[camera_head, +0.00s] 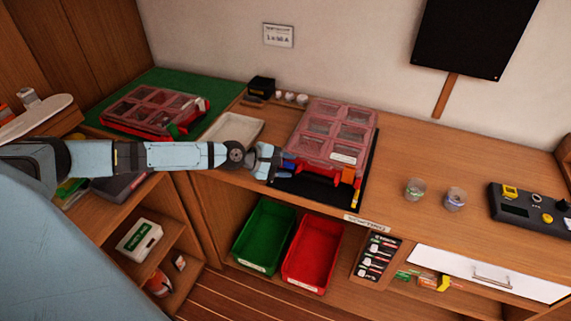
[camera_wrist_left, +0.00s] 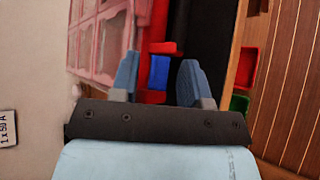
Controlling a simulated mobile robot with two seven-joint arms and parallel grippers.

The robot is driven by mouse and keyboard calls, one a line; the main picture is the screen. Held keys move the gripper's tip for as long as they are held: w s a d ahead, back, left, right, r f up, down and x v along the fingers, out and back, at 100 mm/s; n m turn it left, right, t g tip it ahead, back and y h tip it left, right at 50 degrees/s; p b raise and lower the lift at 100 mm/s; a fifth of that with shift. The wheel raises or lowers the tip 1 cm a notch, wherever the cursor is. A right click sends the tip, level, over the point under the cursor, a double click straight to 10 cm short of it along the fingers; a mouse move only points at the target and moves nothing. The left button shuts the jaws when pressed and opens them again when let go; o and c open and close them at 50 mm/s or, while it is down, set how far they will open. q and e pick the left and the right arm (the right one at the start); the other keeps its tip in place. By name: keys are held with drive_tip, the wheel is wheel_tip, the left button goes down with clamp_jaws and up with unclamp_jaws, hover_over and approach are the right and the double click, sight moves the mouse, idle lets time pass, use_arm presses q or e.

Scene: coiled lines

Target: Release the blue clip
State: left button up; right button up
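A red organiser case (camera_head: 325,140) with a clear compartmented lid lies on a black mat (camera_head: 368,165). The blue clip (camera_head: 288,166) is at the left of its front edge. It also shows in the left wrist view (camera_wrist_left: 159,72) against the red case front. My left gripper (camera_head: 279,164) is at that corner of the case. In the left wrist view its two blue-grey fingers (camera_wrist_left: 158,75) are spread, with the blue clip showing in the gap between them. I cannot tell whether either finger touches it. An orange clip (camera_head: 348,174) is at the front right. My right gripper is out of view.
A second red case (camera_head: 150,108) lies on a green mat (camera_head: 190,82) at the left. A pale tray (camera_head: 240,132) stands behind my left forearm. Two small jars (camera_head: 414,188) stand to the right. Green (camera_head: 262,235) and red (camera_head: 312,255) bins sit below the counter.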

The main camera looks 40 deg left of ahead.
use_arm(q)
clamp_jaws()
drive_tip(key=b, duration=0.1)
drive_tip(key=f+t+b, duration=0.1)
drive_tip(key=b, duration=0.1)
drive_tip(key=shift+s+f+m, duration=0.2)
drive_tip(key=shift+s+m, duration=0.15)
drive_tip(key=shift+m, duration=0.05)
drive_tip(key=shift+r+t+b, duration=0.2)
drive_tip(key=shift+t+b, duration=0.1)
drive_tip(key=shift+b, duration=0.15)
drive_tip(key=shift+r, duration=0.1)
drive_tip(key=shift+o, duration=0.8)
unclamp_jaws()
